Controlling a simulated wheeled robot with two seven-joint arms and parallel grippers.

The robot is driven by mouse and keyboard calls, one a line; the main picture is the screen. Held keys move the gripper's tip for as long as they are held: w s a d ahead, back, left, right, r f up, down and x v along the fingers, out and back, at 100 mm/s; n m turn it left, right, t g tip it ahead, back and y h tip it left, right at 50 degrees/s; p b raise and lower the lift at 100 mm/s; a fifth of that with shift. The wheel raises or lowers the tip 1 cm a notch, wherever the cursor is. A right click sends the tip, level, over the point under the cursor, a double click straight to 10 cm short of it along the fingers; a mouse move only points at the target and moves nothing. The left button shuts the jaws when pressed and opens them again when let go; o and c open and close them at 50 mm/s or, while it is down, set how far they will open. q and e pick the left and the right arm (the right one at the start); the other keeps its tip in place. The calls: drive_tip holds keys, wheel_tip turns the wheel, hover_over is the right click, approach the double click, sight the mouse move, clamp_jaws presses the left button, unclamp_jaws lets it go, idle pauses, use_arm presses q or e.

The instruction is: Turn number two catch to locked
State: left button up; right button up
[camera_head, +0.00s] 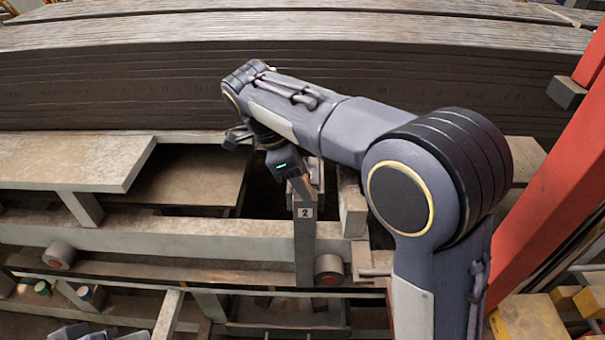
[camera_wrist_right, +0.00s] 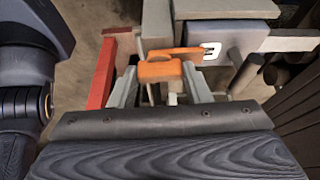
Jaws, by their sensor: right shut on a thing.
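The number two catch is a grey upright bar with a "2" plate (camera_head: 305,212) in the middle of the head view. Its orange handle (camera_wrist_right: 160,70) shows in the wrist view. My right gripper (camera_head: 297,186) comes down on the top of the catch from my arm above. In the wrist view my right gripper (camera_wrist_right: 161,82) is shut on the orange handle, with a grey finger on each side. My own wrist hides part of the catch's top in the head view. My left gripper is not seen clearly anywhere.
A dark ribbed stack (camera_head: 150,80) spans the back. A grey rail (camera_head: 170,240) runs across the front, with red-faced round ends (camera_head: 328,270) below. A red post (camera_head: 555,140) slopes at the right.

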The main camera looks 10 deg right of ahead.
drive_tip(key=shift+m, duration=0.3)
drive_tip(key=o, duration=1)
drive_tip(key=v, duration=0.8)
drive_tip(key=shift+d, duration=0.1)
drive_tip(key=shift+f, duration=0.1)
